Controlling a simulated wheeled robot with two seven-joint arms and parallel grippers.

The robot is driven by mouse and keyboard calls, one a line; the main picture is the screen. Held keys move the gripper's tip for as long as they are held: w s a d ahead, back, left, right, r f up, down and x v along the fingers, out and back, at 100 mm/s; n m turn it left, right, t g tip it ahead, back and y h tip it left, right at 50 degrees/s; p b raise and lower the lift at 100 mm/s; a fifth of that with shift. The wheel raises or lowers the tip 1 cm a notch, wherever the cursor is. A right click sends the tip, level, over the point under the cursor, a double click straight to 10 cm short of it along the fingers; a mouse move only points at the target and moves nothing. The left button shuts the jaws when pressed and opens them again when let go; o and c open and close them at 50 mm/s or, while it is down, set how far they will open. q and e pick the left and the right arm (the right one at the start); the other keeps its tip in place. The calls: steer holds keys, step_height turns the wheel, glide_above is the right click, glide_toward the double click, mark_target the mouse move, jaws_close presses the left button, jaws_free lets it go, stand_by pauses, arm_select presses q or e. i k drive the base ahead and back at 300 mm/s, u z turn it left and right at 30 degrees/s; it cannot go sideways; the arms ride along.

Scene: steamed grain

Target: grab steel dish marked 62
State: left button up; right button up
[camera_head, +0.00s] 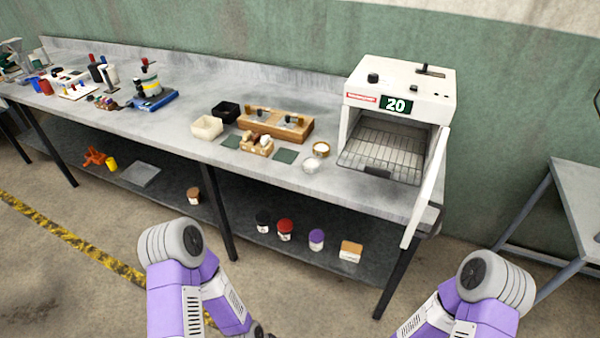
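No marking 62 is readable on any dish in the head view. Two small round dishes stand close together on the grey bench left of the oven. One dish has a brass-coloured rim (321,149). The other is a pale, whitish or silvery dish (311,166), just in front of it. I cannot tell which, if either, is the steel dish. My two purple and white arms show at the bottom edge, well in front of the bench. Neither gripper's fingertips are in view.
A white oven (400,84) displaying 20 has its door (428,187) swung open towards me, with a wire rack inside. A wooden block holder (275,123), a cream tray (207,127) and a black tray (225,112) stand left of the dishes. Several jars sit on the lower shelf.

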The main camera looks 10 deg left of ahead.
mark_target(310, 164)
steer(key=u, duration=0.45)
steer(key=k, duration=1.1)
steer(key=u, duration=1)
steer(key=i, duration=1.35)
steer(key=z, duration=1.05)
steer(key=i, duration=0.8)
steer(key=z, duration=0.85)
